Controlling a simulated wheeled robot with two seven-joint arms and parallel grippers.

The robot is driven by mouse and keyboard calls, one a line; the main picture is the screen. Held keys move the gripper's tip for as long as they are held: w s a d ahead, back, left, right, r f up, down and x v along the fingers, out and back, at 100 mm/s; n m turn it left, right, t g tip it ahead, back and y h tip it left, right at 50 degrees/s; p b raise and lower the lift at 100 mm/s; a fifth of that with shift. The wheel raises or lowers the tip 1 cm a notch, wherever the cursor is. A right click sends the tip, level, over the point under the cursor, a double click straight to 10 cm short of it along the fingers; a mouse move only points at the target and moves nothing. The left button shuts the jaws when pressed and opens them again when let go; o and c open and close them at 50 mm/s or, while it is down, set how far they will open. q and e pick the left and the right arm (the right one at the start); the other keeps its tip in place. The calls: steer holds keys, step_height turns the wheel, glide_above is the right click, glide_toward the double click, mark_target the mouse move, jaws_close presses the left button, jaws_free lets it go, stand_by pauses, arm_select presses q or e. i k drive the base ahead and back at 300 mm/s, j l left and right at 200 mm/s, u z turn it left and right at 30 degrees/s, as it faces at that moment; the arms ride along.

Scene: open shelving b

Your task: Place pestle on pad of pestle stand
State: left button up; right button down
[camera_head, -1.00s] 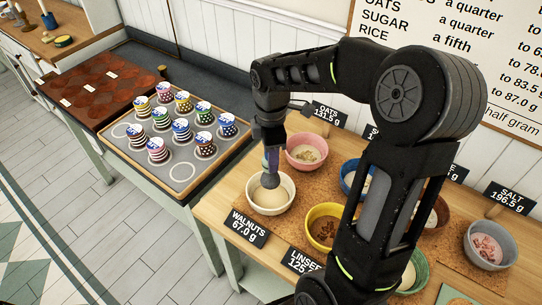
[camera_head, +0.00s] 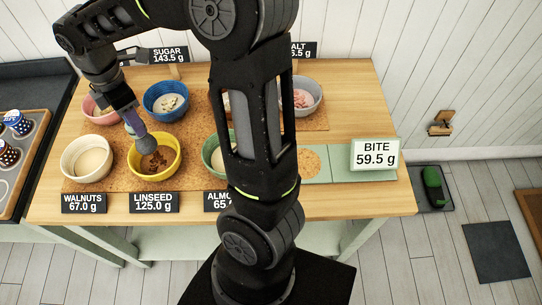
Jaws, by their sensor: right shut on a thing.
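My right gripper (camera_head: 128,112) is shut on the pestle (camera_head: 141,136), a grey-purple rod with a rounded dark lower end. The pestle points down and slightly right, its end over or in the yellow linseed bowl (camera_head: 174,171); I cannot tell whether it touches the brown contents. No pestle stand can be named for certain. A pale green board (camera_head: 376,174) with a round tan patch (camera_head: 312,161) lies at the table's right end, partly behind my arm. My left gripper is not in view.
On the wooden table (camera_head: 375,203) stand a white walnut bowl (camera_head: 68,167), a pink bowl (camera_head: 90,118), a blue sugar bowl (camera_head: 149,107), a green bowl (camera_head: 207,157) and a grey bowl (camera_head: 313,103). A BITE 59.5 g sign (camera_head: 375,153) stands at right.

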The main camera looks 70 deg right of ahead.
mark_target(303, 164)
steer(key=k+l+z, duration=0.2)
steer(key=k, duration=0.3)
steer(key=k+l+z, duration=0.2)
steer(key=k+l, duration=0.2)
